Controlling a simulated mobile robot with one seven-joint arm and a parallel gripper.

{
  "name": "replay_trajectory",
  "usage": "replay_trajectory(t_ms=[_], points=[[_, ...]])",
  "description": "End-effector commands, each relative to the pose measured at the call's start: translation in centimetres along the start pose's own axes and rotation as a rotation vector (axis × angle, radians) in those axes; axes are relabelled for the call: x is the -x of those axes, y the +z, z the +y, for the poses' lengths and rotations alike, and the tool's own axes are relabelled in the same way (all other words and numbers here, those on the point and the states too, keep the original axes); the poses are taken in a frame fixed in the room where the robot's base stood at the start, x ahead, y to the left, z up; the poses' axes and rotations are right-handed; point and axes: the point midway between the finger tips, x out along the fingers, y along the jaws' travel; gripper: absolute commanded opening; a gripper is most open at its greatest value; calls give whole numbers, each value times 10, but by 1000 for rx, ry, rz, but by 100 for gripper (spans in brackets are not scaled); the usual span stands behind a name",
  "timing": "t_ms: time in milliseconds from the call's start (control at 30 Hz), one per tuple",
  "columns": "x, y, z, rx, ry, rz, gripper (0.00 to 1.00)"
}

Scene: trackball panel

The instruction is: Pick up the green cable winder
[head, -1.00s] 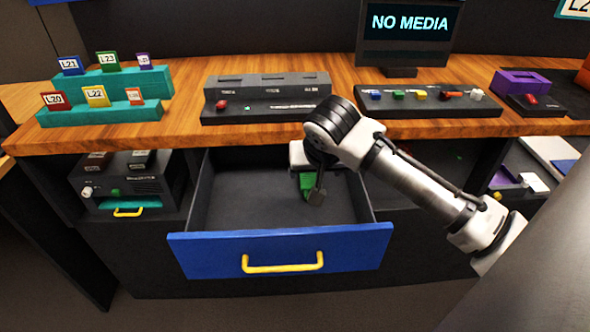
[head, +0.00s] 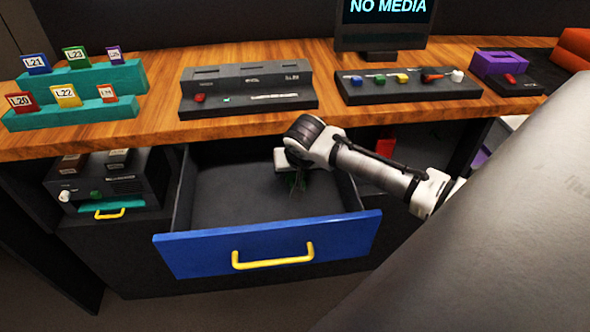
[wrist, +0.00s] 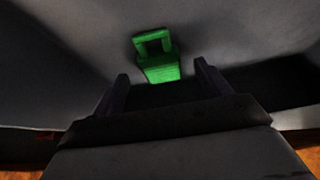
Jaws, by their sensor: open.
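The green cable winder (wrist: 160,71) lies on the floor of the open drawer (head: 268,251), in its back right part. In the wrist view it shows as a block with a square loop, just beyond and between my fingertips. My gripper (wrist: 162,78) is open and empty, with one finger on each side below the winder.
The drawer's blue front with its yellow handle (head: 273,260) stands pulled out below the wooden desktop (head: 150,130). Several labelled cards, a grey panel (head: 248,90) and a button strip (head: 408,86) stand above. A black box (head: 108,183) is left of the drawer. The drawer's left half is clear.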

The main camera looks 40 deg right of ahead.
Motion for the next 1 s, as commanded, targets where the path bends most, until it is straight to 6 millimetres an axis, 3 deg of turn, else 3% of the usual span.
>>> replay_trajectory(t_ms=[200, 467, 800, 1000], points=[[-25, -1, 1, 0, 0, -1, 76], [-27, -1, 1, 0, -1, 0, 75], [-27, -1, 1, 0, -1, 0, 31], [-27, -1, 1, 0, -1, 0, 28]])
